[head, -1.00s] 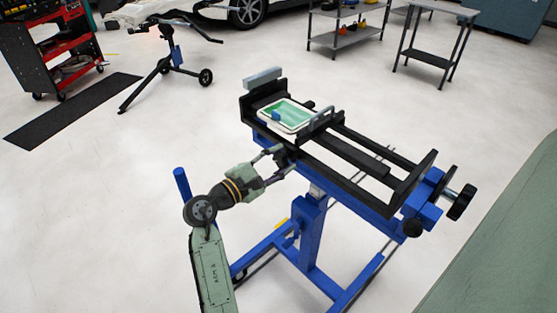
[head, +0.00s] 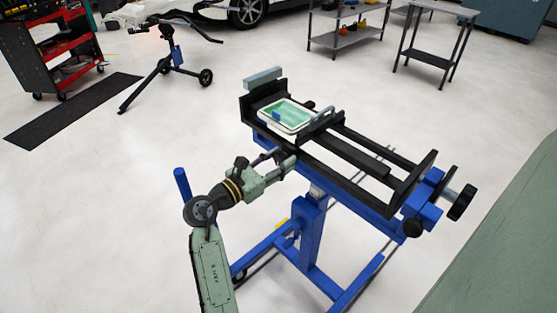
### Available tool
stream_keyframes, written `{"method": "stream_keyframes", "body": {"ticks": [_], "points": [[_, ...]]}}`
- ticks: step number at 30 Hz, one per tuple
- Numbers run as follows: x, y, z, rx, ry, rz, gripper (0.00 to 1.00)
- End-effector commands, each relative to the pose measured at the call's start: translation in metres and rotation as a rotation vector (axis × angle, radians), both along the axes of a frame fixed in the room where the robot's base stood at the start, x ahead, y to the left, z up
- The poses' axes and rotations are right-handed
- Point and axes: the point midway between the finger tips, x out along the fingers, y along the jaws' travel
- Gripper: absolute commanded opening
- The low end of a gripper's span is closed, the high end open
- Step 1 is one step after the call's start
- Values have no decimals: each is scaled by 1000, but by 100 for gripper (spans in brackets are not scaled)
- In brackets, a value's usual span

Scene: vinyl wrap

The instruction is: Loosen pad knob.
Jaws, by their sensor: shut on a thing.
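My gripper (head: 284,158) is at the near left side of the black-railed clamp frame (head: 350,186), just below the white tray. It is shut on a small dark knob at the frame's side, which I take to be the pad knob. The fingers hide nearly all of that knob. How far it has turned cannot be seen.
A white tray (head: 302,126) with a green inside and a small blue piece (head: 276,116) sits on the frame. Black knobs (head: 463,203) are at its right end. The blue stand (head: 308,230) is below.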

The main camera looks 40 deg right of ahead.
Motion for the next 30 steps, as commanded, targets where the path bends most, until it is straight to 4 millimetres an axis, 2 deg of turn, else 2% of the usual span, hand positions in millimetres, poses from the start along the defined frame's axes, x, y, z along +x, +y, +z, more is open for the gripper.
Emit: {"method": "stream_keyframes", "body": {"ticks": [9,21,22,30], "points": [[0,0,0,-6,76,-1,11],[0,0,0,-6,83,-1,11],[0,0,0,-6,83,-1,40],[0,0,0,-6,82,-1,58]]}}
